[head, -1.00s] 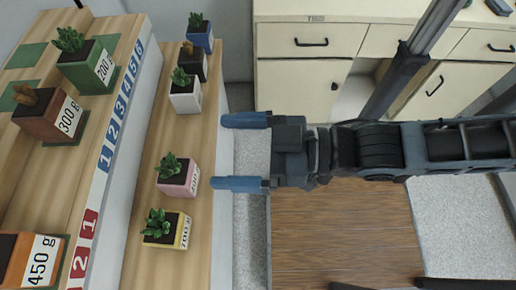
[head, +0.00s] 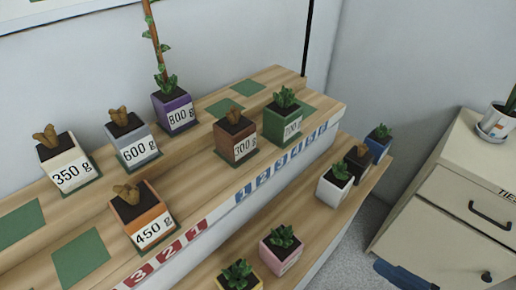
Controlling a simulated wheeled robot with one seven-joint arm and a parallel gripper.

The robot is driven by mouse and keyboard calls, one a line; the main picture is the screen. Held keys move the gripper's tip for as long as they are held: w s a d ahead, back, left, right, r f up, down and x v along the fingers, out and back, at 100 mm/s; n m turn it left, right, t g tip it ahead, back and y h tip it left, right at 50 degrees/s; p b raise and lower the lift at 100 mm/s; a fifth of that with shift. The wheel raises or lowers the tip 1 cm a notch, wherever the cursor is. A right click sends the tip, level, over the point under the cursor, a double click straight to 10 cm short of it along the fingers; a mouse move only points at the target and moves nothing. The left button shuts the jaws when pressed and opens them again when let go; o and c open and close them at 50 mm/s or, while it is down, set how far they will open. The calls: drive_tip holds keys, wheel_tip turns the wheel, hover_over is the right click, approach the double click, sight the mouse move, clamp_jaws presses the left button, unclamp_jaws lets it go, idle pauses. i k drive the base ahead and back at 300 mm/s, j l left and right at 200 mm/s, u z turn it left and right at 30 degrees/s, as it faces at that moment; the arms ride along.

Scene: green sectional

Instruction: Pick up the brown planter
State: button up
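The brown planter (head: 236,141) stands upright on the upper wooden shelf, near the middle of the head view. It has a white weight label on its front and a brown knobbly plant on top. The green planter (head: 283,120) stands just to its right.
Purple (head: 174,109), grey (head: 134,141), white (head: 70,165) and orange (head: 142,219) planters share the stepped shelf. The lower shelf holds white (head: 333,188), black (head: 357,165), blue (head: 378,146), pink (head: 280,255) and yellow planters. A drawer cabinet (head: 465,205) stands at right.

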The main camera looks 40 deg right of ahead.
sight(234, 134)
drive_tip(key=k+l+u, duration=0.1)
drive_tip(key=u, duration=0.25)
drive_tip(key=k+l+u, duration=0.1)
drive_tip(key=l+u, duration=0.3)
drive_tip(key=k+u, duration=0.15)
drive_tip(key=u, duration=0.2)
